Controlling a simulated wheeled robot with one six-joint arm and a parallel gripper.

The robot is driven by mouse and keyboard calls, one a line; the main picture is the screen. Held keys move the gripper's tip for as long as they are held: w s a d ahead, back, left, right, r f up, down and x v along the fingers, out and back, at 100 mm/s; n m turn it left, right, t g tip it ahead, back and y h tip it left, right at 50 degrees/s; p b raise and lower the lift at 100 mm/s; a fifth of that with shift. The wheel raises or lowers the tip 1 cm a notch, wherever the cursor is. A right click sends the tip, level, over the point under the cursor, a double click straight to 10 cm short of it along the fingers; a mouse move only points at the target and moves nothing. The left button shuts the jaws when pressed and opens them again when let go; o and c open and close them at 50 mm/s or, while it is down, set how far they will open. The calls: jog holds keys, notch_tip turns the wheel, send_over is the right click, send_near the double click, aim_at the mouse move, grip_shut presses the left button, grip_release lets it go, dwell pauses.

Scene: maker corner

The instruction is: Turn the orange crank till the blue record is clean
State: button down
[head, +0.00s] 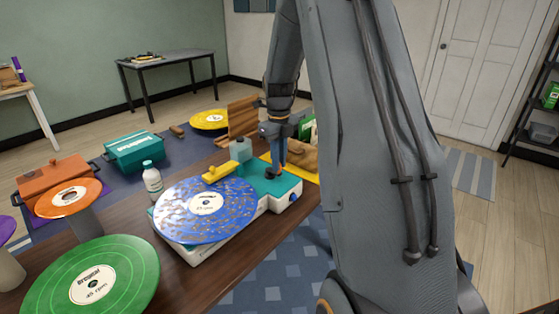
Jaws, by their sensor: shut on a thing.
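The blue record (185,214) lies on a white and teal record machine (270,186); brown blotches cover much of its surface around a white label. A yellow arm (219,172) reaches over its far edge. My gripper (273,170) points down at the machine's far right part, beside the record. Its fingers are shut on a small dark knob (271,174) on the teal deck. I cannot make out any orange on this part; the fingers partly hide it. A blue knob (293,196) shows on the machine's right side.
A green record (95,280) and an orange record (68,198) are at the left. A grey bottle (241,149) stands behind. My arm hides much of the right side.

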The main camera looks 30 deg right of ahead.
dwell(0.3)
jog(key=c, duration=1.7)
grip_release()
jog(key=shift+r, duration=0.1)
jog(key=shift+r+b, duration=0.75)
jog(key=shift+r, duration=3.1)
